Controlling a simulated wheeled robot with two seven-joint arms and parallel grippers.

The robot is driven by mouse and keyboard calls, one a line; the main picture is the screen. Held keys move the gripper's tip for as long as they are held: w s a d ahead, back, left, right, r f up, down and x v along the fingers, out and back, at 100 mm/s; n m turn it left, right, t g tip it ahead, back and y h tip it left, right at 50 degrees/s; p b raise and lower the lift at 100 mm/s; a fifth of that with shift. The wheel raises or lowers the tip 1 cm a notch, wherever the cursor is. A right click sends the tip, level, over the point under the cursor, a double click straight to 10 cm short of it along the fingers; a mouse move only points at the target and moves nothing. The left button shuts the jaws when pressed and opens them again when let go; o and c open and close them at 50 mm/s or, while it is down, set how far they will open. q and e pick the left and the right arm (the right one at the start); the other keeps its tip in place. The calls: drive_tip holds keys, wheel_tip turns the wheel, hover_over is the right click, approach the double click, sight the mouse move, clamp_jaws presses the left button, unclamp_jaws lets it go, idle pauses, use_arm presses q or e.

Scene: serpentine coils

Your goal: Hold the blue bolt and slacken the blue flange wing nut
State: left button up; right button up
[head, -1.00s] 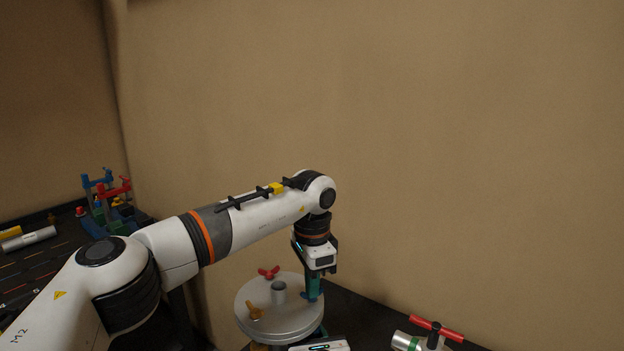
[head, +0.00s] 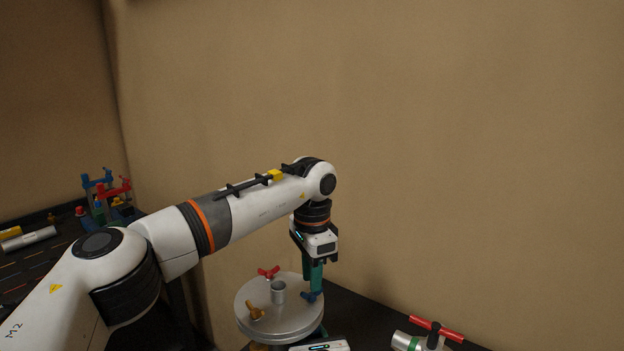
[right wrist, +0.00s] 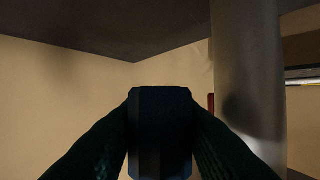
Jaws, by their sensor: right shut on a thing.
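The blue flange wing nut (head: 311,296) sits on the right rim of the round grey flange (head: 256,327). My left gripper (head: 313,285) points straight down with its green fingers just above the blue wing nut. The fingers overlap from this side, so their gap is hidden. In the right wrist view, the dark blue bolt (right wrist: 160,135) stands between the fingers of my right gripper (right wrist: 160,150). The right gripper is shut on it from below the flange. The bolt's upper end and the contact with the flange are hard to make out in shadow.
A red wing nut (head: 268,272) and an orange one (head: 255,310) sit on the flange around a short central pipe (head: 278,291). A valve with a red handle (head: 436,328) stands at right. A grey column (right wrist: 248,80) rises close beside my right gripper.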

use_arm(q)
wheel_tip(320, 180, up, 2)
drive_tip(key=shift+r, duration=0.1)
